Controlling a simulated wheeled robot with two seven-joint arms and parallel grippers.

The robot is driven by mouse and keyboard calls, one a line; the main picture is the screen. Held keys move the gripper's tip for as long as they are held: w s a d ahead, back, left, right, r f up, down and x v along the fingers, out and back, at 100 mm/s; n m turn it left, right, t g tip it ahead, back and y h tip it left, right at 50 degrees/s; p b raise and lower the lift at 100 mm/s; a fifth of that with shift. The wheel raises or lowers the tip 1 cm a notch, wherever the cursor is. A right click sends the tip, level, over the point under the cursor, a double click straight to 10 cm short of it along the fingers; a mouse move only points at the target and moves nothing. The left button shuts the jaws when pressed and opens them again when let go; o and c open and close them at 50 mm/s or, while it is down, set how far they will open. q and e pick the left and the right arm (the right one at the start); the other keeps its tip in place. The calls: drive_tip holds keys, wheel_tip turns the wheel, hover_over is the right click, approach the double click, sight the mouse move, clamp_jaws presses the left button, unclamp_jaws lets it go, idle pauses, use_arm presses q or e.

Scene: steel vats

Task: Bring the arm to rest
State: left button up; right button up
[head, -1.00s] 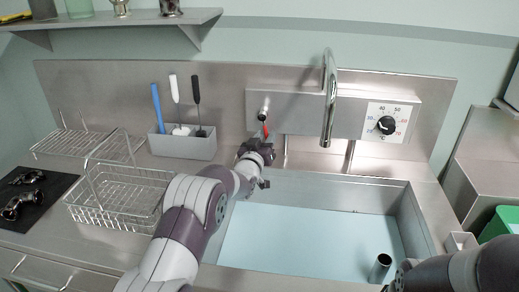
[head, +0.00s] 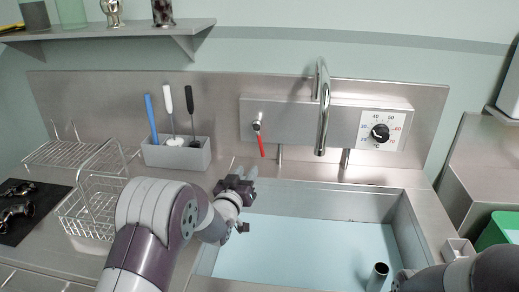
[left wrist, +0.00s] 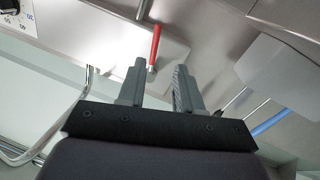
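My left arm (head: 155,225) reaches in from the left over the counter front. Its gripper (head: 238,186) is near the back left corner of the basin, below and left of the red lever (head: 261,146), and apart from it. In the left wrist view the two grey fingers (left wrist: 157,85) stand apart with nothing between them. The red lever (left wrist: 154,46) shows beyond them. My right arm (head: 460,272) shows at the lower right; its fingers are not seen.
The basin (head: 405,212) holds pale blue liquid, with a metal tube (head: 377,276) at its front right. A tap spout (head: 322,110) stands behind it. A wire basket (head: 85,215) and a grey holder (head: 178,155) with brushes are at the left.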

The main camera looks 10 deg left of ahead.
use_arm(q)
drive_tip(key=s+a+g+y+p, duration=0.1)
drive_tip(key=s+g+p, duration=0.3)
drive_tip(key=s, duration=1.3)
drive_tip(key=s+a+g+y+p, duration=0.1)
drive_tip(key=s+a+g+p, duration=0.2)
drive_tip(key=s+g, duration=0.9)
drive_tip(key=s+p, duration=0.2)
drive_tip(key=s, duration=0.4)
drive_tip(key=shift+a+m+g+y+p, duration=0.25)
drive_tip(key=shift+m+g+y+p, duration=0.05)
drive_tip(key=shift+y, duration=0.1)
drive_tip(key=shift+r, duration=0.1)
